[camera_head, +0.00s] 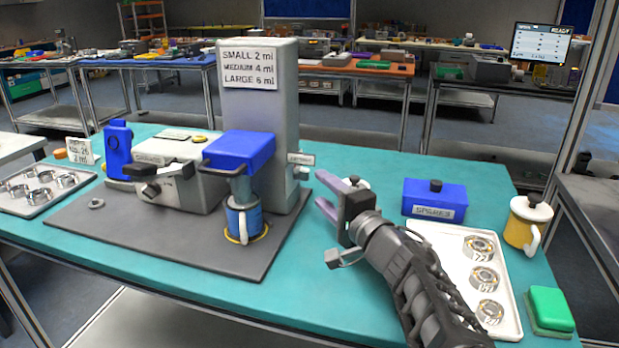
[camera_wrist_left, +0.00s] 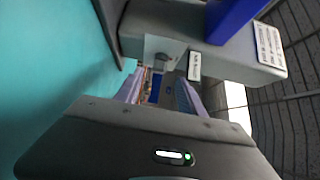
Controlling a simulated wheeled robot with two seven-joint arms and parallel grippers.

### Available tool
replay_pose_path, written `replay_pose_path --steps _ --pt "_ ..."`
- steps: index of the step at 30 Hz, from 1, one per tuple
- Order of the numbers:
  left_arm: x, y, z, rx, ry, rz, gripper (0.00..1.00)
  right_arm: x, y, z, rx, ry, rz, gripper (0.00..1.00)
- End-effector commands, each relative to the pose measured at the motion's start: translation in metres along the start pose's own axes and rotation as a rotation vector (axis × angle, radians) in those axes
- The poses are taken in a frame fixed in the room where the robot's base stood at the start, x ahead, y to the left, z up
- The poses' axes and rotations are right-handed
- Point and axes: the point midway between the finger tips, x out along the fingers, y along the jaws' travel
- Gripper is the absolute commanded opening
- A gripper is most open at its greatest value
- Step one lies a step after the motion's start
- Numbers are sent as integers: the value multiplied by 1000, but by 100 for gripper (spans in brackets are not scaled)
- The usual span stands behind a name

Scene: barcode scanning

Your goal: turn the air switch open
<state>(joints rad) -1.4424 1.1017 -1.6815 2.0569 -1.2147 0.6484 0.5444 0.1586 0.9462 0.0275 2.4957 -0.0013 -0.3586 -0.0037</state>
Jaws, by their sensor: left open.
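A grey tower (camera_head: 260,120) stands on the dark mat, with a size sign on its front. On its right side is a small labelled plate (camera_head: 300,158) with a grey switch-like knob (camera_head: 301,173) under it; I take this as the air switch. In the left wrist view the label (camera_wrist_left: 194,65) and the knob (camera_wrist_left: 168,58) show just beyond the fingers. My left gripper (camera_head: 325,195) is open and empty, its purple fingers pointing at the tower's right side, apart from the knob in the head view. The label text and the switch's setting are too small to read.
A blue SPARES box (camera_head: 435,200), a white tray (camera_head: 420,232) with bearings and a yellow mug (camera_head: 527,222) are at the right. Teal table is bare in front.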

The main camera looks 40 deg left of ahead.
Motion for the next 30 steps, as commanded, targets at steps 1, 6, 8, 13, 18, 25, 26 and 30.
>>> replay_pose_path --steps 1,6,8,13,18,25,26,30 --pt "7 1 1 1 -4 0 46 1 0 0 0 0 0 36" --pt "33 1 1 0 -3 1 46 3 1 0 0 0 0 36" --pt "43 1 2 2 -4 0 46 4 2 0 0 0 0 36" --pt "63 0 1 1 -2 0 46 5 2 0 0 0 0 36" --pt "69 0 0 1 1 0 46 5 2 0 0 0 0 36" --pt "68 0 0 1 0 0 43 5 2 0 0 0 0 36" --pt "68 0 0 1 0 0 40 5 2 0 0 0 0 36" --pt "68 0 0 1 0 0 29 5 2 0 0 0 0 36"
